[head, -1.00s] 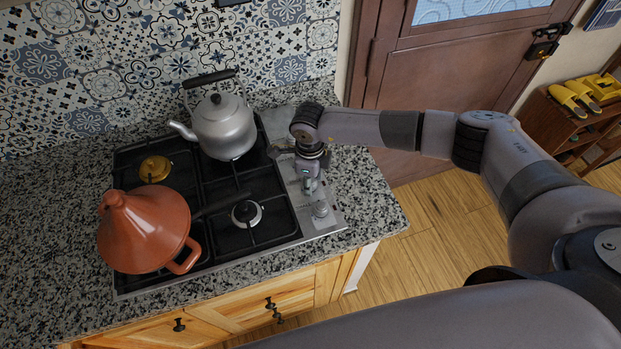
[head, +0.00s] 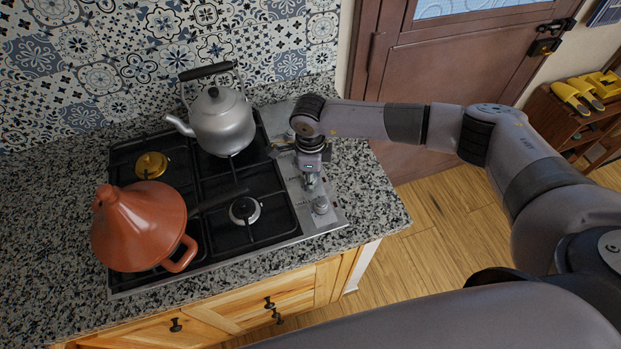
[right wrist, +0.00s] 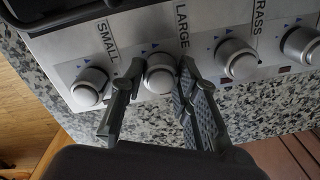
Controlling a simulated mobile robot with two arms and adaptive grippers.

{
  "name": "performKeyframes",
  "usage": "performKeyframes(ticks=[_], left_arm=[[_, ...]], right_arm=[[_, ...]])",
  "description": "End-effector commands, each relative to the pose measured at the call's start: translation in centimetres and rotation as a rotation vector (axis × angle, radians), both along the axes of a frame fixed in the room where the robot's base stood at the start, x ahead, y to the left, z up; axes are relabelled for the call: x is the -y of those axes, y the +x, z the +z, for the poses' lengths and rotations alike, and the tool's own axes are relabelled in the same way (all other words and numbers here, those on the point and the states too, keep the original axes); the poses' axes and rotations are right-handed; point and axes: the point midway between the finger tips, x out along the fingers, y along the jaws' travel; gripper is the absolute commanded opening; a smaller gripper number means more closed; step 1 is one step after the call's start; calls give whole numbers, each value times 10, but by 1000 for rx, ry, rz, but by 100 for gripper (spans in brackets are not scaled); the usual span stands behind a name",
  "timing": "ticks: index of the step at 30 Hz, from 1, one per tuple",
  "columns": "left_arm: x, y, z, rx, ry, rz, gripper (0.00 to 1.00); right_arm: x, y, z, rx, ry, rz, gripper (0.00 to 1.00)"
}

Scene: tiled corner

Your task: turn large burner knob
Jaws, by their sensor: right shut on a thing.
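The large burner knob (right wrist: 160,74) is silver and round, beside the word LARGE on the steel control strip in the right wrist view. My right gripper (right wrist: 160,84) has one dark finger on each side of this knob and is shut on it. In the head view my right gripper (head: 311,180) points down at the strip on the stove's right side and mostly hides the knob. The small burner knob (right wrist: 90,86) is left of it in the wrist view; it also shows in the head view (head: 320,205). My left gripper is not in view.
Another knob (right wrist: 237,60) stands close to the right finger, with one more beyond it. A silver kettle (head: 222,122) and a terracotta tagine (head: 139,226) stand on the black hob. The granite counter (head: 372,205) right of the stove is clear.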

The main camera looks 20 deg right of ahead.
Motion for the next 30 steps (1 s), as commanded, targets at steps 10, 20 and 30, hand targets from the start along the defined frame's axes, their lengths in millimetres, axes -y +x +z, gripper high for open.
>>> performKeyframes(ticks=[10,20,30], left_arm=[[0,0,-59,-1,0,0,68],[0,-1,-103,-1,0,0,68],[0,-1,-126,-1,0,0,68]], right_arm=[[1,2,-7,6,0,312,1],[1,2,-5,5,0,590,1],[1,2,-1,4,2,759,1]])
